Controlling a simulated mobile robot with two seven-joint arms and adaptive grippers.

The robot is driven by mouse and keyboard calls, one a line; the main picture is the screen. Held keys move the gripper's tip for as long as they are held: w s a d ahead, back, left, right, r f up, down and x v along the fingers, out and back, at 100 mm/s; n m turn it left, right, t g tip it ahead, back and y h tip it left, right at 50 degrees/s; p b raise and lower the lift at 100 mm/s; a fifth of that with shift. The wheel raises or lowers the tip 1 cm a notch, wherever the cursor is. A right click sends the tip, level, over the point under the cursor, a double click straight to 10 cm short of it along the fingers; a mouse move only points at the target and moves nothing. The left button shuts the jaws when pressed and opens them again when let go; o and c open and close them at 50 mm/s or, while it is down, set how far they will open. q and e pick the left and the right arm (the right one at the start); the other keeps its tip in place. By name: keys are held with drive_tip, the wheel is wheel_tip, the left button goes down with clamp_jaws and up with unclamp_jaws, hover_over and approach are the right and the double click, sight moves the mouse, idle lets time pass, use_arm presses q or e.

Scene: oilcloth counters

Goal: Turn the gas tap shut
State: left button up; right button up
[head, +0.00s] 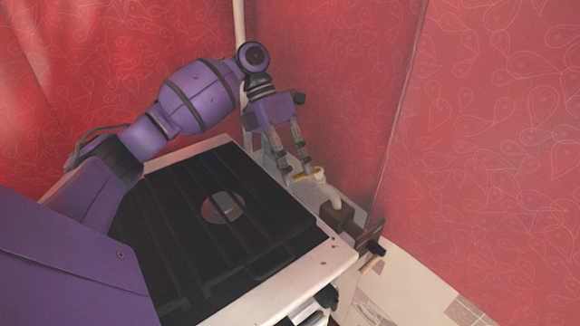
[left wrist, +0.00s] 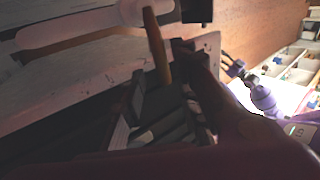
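The gas tap's yellow lever (head: 300,177) sits at the end of a white pipe (head: 328,190) behind the stove's right corner. In the left wrist view the lever (left wrist: 157,45) looks orange-brown and thin, next to the white pipe (left wrist: 75,27). My left gripper (head: 297,172) points down at the lever, its two fingers visibly apart, with the lever close by their tips. I cannot tell whether they touch it. My right gripper (left wrist: 233,67) shows small in the left wrist view, with its fingers spread and empty, far from the tap.
A stove (head: 265,228) with dark grates and a white rim lies under my left arm. A brown block (head: 337,213) and a dark fitting (head: 368,243) stand right of the lever. Red patterned walls (head: 500,130) close in behind. Trays of small items (left wrist: 298,62) lie beyond my right arm.

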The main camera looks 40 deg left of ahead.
use_arm(q)
drive_tip(key=shift+d, duration=0.1)
wheel_tip(320, 180, up, 10)
idle(0.4)
idle(0.5)
